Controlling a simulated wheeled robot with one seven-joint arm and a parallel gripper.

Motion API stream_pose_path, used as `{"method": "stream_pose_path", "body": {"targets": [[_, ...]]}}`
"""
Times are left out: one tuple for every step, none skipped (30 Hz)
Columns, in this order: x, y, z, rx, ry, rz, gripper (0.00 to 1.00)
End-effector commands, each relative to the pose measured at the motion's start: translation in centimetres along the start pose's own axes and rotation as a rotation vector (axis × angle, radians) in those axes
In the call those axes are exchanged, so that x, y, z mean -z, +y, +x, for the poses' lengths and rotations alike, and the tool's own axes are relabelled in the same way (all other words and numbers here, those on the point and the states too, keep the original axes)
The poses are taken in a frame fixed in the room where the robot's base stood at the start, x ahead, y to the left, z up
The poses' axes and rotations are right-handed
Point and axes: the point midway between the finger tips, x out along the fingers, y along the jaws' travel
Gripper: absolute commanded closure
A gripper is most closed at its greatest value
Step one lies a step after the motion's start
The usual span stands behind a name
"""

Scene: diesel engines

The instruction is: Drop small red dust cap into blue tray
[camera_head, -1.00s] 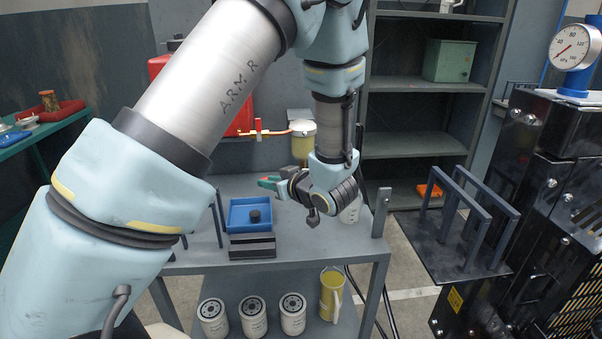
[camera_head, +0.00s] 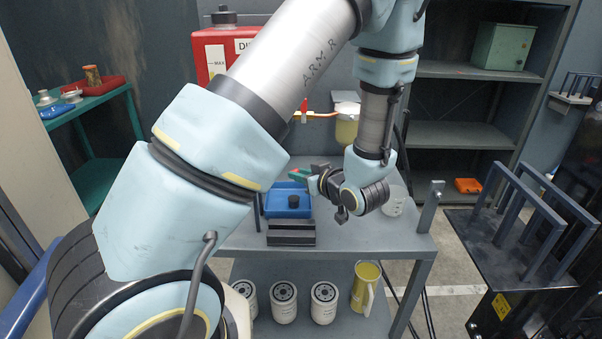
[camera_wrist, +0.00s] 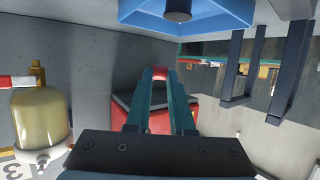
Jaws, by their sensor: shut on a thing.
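My gripper (camera_head: 297,174) is over the bench, at the back part of the blue tray (camera_head: 272,211) in the head view. Its green fingers also show in the wrist view (camera_wrist: 160,78). They are shut on the small red dust cap (camera_wrist: 160,73), a small red piece between the fingertips. The blue tray also shows at the top edge of the wrist view (camera_wrist: 225,14). It holds a small black round piece (camera_head: 293,201). The cap is held above the bench, apart from the tray floor.
A black block (camera_head: 291,233) stands in front of the tray. A yellow-bowled filter (camera_head: 346,128) hangs behind my gripper, and a red tank (camera_head: 212,50) stands behind the bench. White filters (camera_head: 283,302) and a yellow jug (camera_head: 364,288) are on the lower shelf.

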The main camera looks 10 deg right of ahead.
Motion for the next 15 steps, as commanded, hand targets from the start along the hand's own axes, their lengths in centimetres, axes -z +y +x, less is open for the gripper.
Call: {"method": "stream_pose_path", "body": {"targets": [[-0.42,0.01,0.16,0.000,0.000,0.000,1.00],[-0.45,0.01,0.17,0.000,0.000,0.000,1.00],[-0.45,0.01,0.17,0.000,0.000,0.000,1.00],[-0.43,0.02,0.16,0.000,0.000,0.000,1.00],[-0.40,0.02,0.15,0.000,0.000,0.000,1.00],[-0.37,0.02,0.14,0.000,0.000,0.000,1.00],[-0.35,0.02,0.13,0.000,0.000,0.000,1.00],[-0.35,0.02,0.13,0.000,0.000,0.000,1.00],[-0.35,0.02,0.13,0.000,0.000,0.000,1.00],[-0.35,0.02,0.13,0.000,0.000,0.000,0.77],[-0.35,0.02,0.13,0.000,0.000,0.000,0.73],[-0.34,0.02,0.13,0.000,0.000,0.000,0.69],[-0.34,0.02,0.13,0.000,0.000,0.000,0.65],[-0.34,0.02,0.13,0.000,0.000,0.000,0.62],[-0.34,0.02,0.13,0.000,0.000,0.000,0.57]]}}
